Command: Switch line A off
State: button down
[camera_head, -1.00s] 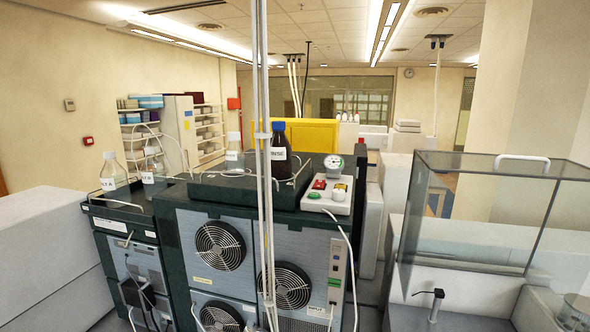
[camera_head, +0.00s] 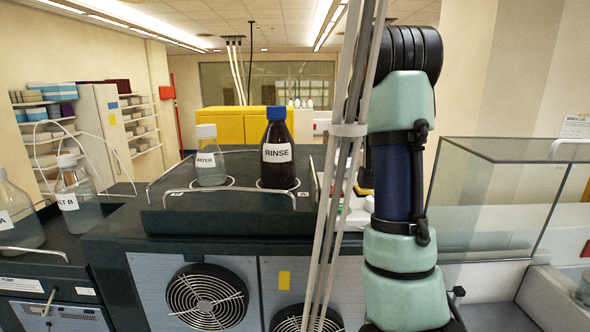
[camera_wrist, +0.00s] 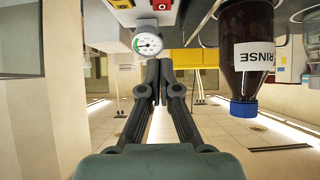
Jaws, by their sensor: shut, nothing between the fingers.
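In the wrist view, which is upside down, my gripper (camera_wrist: 158,68) is shut and empty, its fingertips close together beside a round white dial gauge (camera_wrist: 148,42). In the head view the white control box (camera_head: 352,214) shows only in slivers behind my arm and the upright rods. My gripper is hidden there.
The RINSE bottle (camera_head: 278,150) and WATER bottle (camera_head: 210,157) stand in a railed tray (camera_head: 225,213) left of the rods. The RINSE bottle (camera_wrist: 246,55) hangs large at right in the wrist view. A glass enclosure (camera_head: 490,196) stands right of my arm.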

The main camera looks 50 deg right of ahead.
jog(key=shift+w+d, duration=0.1)
dwell(0.3)
jog(key=p+x, duration=0.3)
jog(key=x, duration=0.5)
jog(key=shift+w+d+p, duration=0.15)
jog(key=shift+d+p, duration=0.1)
jog(key=shift+p, duration=0.1)
jog(key=f, duration=0.2)
jog(key=w+d+f+p, duration=0.1)
jog(key=f, duration=0.1)
jog(key=shift+d+f, duration=0.1)
jog(key=shift+f, duration=0.5)
